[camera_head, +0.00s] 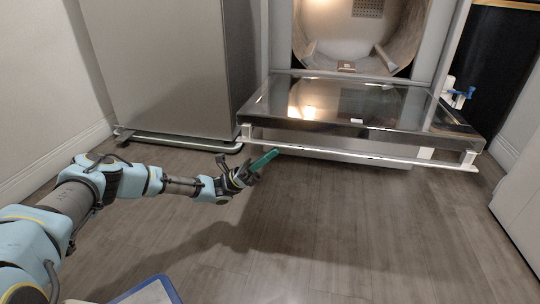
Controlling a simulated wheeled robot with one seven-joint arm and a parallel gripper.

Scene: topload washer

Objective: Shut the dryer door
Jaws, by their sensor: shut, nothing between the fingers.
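The dryer (438,45) stands at the back right with its round drum opening in view. Its door (385,105) is hinged at the bottom and lies open, roughly level, reaching out toward me. A long bar handle (350,154) runs along the door's front edge. My gripper (266,159) is shut and empty. It is at the left end of the door, close to the handle and seemingly a little below it. I cannot tell whether it touches the handle. The drum looks empty apart from its inner fins.
A grey metal appliance (165,65) stands left of the dryer, with a low bar (180,142) along its bottom. A white cabinet side (519,200) is at the right. A blue and white item (458,95) is beside the door.

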